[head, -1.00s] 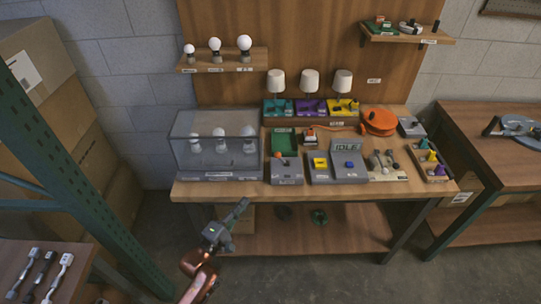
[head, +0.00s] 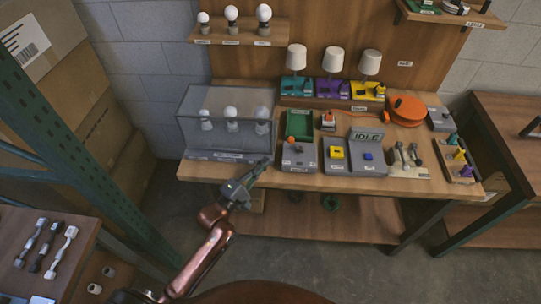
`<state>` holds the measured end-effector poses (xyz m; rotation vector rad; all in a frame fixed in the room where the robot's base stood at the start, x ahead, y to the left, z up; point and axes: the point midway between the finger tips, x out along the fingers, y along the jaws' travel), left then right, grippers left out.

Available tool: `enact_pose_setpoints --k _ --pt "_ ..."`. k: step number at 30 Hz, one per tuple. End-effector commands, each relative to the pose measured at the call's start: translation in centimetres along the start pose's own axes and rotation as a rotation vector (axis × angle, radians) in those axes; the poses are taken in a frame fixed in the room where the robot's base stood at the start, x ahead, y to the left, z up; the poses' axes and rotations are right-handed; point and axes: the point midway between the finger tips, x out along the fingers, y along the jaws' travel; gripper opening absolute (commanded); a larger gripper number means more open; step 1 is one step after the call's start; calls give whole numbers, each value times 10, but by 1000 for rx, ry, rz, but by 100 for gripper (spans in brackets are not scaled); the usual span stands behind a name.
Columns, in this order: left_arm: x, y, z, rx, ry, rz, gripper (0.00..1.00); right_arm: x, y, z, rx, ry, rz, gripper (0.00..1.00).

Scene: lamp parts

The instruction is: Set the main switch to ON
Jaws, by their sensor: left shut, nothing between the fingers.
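The labels on the bench are too small to read, so I cannot tell for sure which control is the main switch. A grey box with an orange ball-topped lever (head: 291,140) stands at the bench's front, left of the middle. A small unit with an orange top (head: 328,121) stands behind and right of it. Their settings are too small to tell. My left gripper (head: 266,162) is shut and empty. Its fingertips are at the bench's front edge, left of the lever box and in front of the glass case. My right gripper is out of view.
A glass case (head: 190,135) with bulbs stands left on the bench (head: 330,183). A grey console (head: 368,142) reads IDLE, beside a yellow-button box (head: 336,153). Lamps with white shades stand behind. A green rack post (head: 85,165) rises at left.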

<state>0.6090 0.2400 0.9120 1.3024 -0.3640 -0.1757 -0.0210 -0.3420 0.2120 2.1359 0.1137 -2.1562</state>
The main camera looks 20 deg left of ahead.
Motion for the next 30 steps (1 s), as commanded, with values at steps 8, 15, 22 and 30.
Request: enact_pose_setpoints --k 8,15,22,30 --pt "50 -1 0 -2 -1 3 0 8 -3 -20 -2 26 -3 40" --pt "81 -1 0 -1 0 1 0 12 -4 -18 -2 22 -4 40" --pt "88 -1 0 -1 1 0 0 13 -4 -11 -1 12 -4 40" --pt "88 0 0 0 0 -1 0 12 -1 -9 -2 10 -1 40"
